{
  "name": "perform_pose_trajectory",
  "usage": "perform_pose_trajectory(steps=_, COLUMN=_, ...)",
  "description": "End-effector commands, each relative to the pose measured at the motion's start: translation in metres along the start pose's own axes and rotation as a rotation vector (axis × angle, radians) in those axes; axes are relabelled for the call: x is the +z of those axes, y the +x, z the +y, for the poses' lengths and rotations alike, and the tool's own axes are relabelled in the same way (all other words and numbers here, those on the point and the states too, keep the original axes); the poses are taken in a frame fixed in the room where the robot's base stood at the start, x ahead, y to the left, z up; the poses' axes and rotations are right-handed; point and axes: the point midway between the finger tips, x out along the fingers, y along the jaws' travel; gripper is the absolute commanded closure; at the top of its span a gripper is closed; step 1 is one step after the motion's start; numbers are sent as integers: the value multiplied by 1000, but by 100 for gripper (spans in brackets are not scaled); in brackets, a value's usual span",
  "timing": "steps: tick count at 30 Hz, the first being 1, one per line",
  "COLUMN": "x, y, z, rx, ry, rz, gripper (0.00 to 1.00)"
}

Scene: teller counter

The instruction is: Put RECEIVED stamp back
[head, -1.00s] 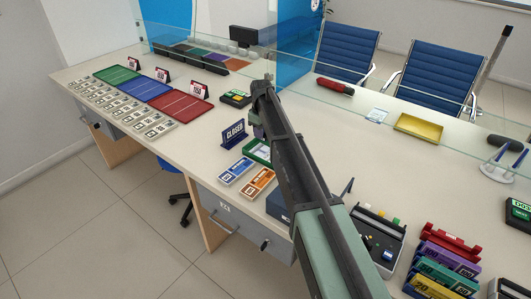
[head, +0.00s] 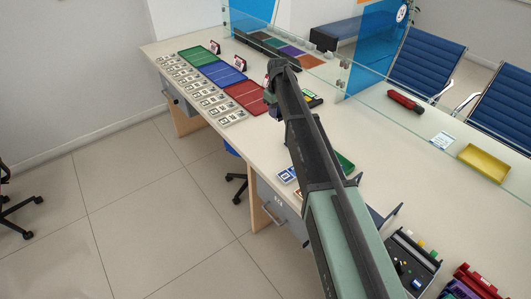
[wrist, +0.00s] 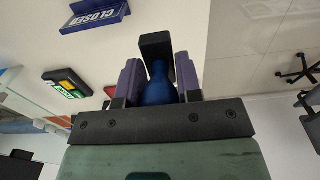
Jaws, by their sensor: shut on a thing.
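In the wrist view my gripper (wrist: 160,88) is shut on a stamp with a rounded blue handle (wrist: 158,88) and a black block (wrist: 155,47) at its far end. The handle sits between the two purple finger pads. No label is readable on it, so I cannot tell that it is the RECEIVED stamp. In the head view my arm reaches over the counter (head: 365,130), and it largely hides the gripper and the stamp. A black box with coloured knobs (head: 408,262) stands at the lower right; I cannot tell if it is the stamp's place.
Green (head: 203,56), blue (head: 217,74) and red (head: 243,95) mats lie left, beside rows of small cards (head: 207,99). A CLOSED sign (wrist: 97,15) and a small black device (wrist: 66,83) are near the gripper. A glass screen (head: 430,125) lines the far side. A yellow tray (head: 485,161) lies right.

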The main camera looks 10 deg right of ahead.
Motion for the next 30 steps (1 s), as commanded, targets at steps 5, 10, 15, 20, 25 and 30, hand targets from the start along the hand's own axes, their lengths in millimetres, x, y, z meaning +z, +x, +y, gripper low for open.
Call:
perform_pose_trajectory(steps=5, x=0, y=34, z=0, rx=0, ry=-1, rz=0, gripper=83)
perform_pose_trajectory(steps=10, x=0, y=96, z=0, rx=0, ry=-2, rz=0, gripper=83)
perform_pose_trajectory(steps=15, x=0, y=150, z=0, rx=0, ry=-2, rz=0, gripper=83)
perform_pose_trajectory(steps=20, x=0, y=162, z=0, rx=0, ry=-2, rz=0, gripper=83)
perform_pose_trajectory(steps=25, x=0, y=171, z=0, rx=0, ry=-2, rz=0, gripper=83)
perform_pose_trajectory(steps=30, x=0, y=205, z=0, rx=0, ry=-2, rz=0, gripper=83)
